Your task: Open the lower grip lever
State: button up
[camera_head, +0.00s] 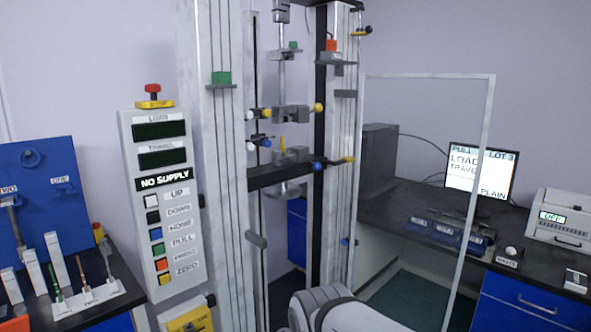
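The testing machine stands in the middle, with two pale columns (213,150) and a black crosshead (277,176) between them. A small yellow pointed part (282,148) stands above the crosshead. I cannot tell for sure which lever is the lower grip's. My gripper is out of view; only a pale arm link shows at the bottom.
A framed clear panel (480,165) stands right of the machine. A control panel (160,200) reading NO SUPPLY stands left, beside a blue board (40,190). On the right, a dark bench holds a monitor (482,172) and a printer-like box (560,218).

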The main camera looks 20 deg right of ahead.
aim_at(316, 166)
jog(key=z, duration=0.6)
jog(key=k, duration=0.65)
jog(key=z, duration=0.35)
jog(key=i, duration=1.4)
jog(key=u, duration=0.05)
